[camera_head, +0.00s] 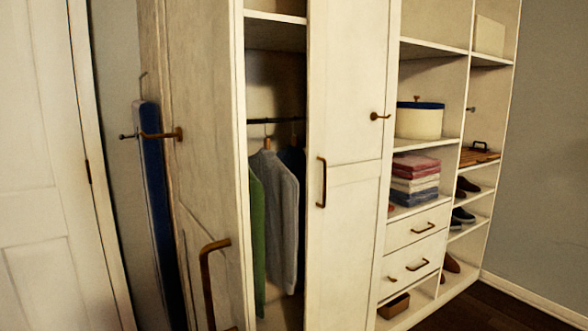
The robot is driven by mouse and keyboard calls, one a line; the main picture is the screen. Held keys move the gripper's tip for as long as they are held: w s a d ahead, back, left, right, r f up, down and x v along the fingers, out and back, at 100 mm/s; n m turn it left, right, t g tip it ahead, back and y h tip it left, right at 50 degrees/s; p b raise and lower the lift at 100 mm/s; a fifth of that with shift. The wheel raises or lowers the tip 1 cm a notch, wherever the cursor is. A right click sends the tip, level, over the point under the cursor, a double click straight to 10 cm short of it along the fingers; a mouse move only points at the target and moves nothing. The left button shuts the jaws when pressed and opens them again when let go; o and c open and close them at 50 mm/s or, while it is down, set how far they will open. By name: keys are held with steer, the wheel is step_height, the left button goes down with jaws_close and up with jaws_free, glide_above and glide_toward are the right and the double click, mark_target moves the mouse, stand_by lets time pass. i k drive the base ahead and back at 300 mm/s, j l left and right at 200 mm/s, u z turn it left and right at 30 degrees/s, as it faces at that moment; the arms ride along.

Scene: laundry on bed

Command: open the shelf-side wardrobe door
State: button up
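The shelf-side wardrobe door (347,225) is a cream panel right of the hanging space and beside the open shelves. Its bronze bar handle (321,182) is upright near its left edge. A small bronze knob or hook (379,116) sits near its upper right edge. The door looks shut or nearly shut; I cannot tell if there is a small gap. The other wardrobe door (195,120) stands swung open on the left, with a large bronze handle (210,270) low on it. My gripper is not in view.
A green garment (257,240) and a grey shirt (285,215) hang inside the wardrobe. Shelves on the right hold a round box (420,121), folded clothes (414,180) and shoes. Drawers (418,226) have projecting handles. A dark blue board (155,190) stands behind the open door.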

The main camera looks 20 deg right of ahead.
mark_target(353, 46)
steer(key=i+l, duration=0.1)
steer(key=l, duration=0.35)
steer(key=i+l+z, duration=0.1)
steer(key=l, duration=0.35)
steer(key=i+l+z, duration=0.1)
steer(key=l, duration=0.35)
steer(key=i+l, duration=0.15)
steer(key=l, duration=0.3)
steer(key=i+j, duration=0.1)
steer(key=j, duration=0.35)
steer(key=i+j, duration=0.15)
steer(key=j, duration=0.35)
steer(key=i+j, duration=0.1)
steer(key=j, duration=0.35)
